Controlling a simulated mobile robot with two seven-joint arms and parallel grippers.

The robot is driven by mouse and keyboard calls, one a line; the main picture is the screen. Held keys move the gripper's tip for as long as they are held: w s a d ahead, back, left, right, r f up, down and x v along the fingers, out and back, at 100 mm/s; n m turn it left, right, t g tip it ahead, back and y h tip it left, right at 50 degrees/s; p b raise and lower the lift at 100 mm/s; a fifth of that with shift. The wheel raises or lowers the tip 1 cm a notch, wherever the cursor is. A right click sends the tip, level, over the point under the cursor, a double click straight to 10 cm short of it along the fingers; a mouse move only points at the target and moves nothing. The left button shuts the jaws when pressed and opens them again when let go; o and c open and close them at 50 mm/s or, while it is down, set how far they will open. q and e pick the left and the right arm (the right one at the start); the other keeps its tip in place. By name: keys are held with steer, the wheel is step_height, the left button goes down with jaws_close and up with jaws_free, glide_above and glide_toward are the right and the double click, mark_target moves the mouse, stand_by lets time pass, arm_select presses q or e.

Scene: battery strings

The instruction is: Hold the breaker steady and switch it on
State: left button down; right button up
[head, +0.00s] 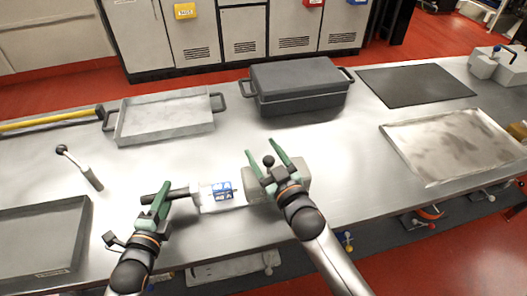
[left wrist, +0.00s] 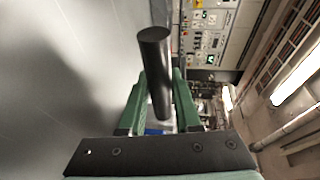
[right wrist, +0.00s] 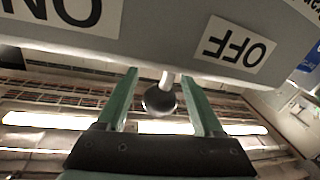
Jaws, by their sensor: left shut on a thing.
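The breaker is a grey box (head: 258,190) lying on the metal bench, with a white section carrying a blue label (head: 222,190) and a black bar handle (head: 180,193) at its left. My left gripper (head: 157,198) is shut on this handle, which also shows between its fingers in the left wrist view (left wrist: 158,85). The breaker's lever has a black ball knob (head: 268,160). My right gripper (head: 265,152) is open, with the knob (right wrist: 159,101) between its spread fingers. The right wrist view shows the lever nearer the OFF label (right wrist: 235,43) than the ON label (right wrist: 60,10).
A shallow grey tray (head: 165,137) and a lidded dark box (head: 297,110) stand behind the breaker. A dark tray (head: 40,262) lies at the front left, beside a loose ball-ended lever (head: 82,170). A black mat (head: 415,86) and a stained tray (head: 440,178) are at the right.

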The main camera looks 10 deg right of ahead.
jaws_close()
stand_by(0.3)
steer(key=shift+d, duration=0.1)
stand_by(0.9)
